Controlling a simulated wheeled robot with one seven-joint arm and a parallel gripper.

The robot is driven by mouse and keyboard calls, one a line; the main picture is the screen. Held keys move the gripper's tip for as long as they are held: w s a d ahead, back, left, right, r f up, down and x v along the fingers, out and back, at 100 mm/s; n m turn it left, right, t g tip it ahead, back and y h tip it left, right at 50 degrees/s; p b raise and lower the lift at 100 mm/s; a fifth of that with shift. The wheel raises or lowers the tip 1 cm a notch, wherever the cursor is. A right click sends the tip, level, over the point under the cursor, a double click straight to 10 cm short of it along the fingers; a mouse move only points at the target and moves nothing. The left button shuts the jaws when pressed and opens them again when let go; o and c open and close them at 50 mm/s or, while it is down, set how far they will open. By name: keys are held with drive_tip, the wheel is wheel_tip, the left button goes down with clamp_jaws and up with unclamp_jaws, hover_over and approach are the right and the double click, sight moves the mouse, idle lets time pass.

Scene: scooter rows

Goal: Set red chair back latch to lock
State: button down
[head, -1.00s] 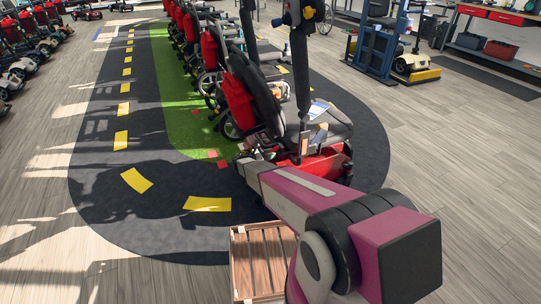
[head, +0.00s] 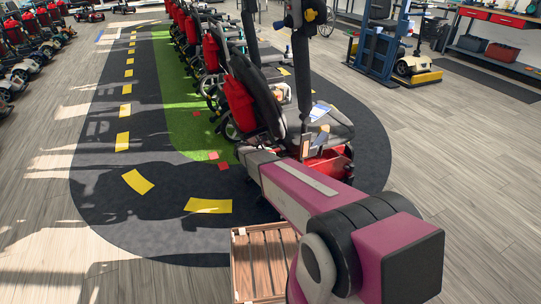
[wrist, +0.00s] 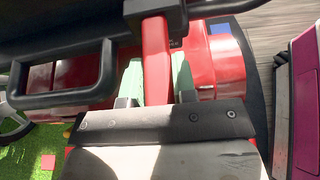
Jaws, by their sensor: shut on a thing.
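The nearest scooter chair has a black seat (head: 328,125), a black back (head: 262,92) and a red base (head: 330,162) in the head view. In the wrist view a red lever (wrist: 156,58), which looks like the back latch, hangs down from a black bracket. My gripper (wrist: 157,78) has its pale green fingers on both sides of this lever and is shut on it. The lever's lower end is hidden by the gripper body. In the head view my arm reaches to the chair's lower rear, and the fingers are hidden there.
A black bar loop (wrist: 60,80) is close to my fingers at the left of the wrist view. A wooden crate (head: 240,265) stands on the floor beside my arm. More scooters (head: 185,25) line up behind the chair. The floor at right (head: 470,170) is clear.

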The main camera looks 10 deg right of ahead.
drive_tip(key=c, duration=0.9)
unclamp_jaws()
drive_tip(key=v, duration=1)
drive_tip(key=shift+s+a+r, duration=0.1)
drive_tip(key=shift+a+r, duration=0.05)
drive_tip(key=shift+a, duration=0.15)
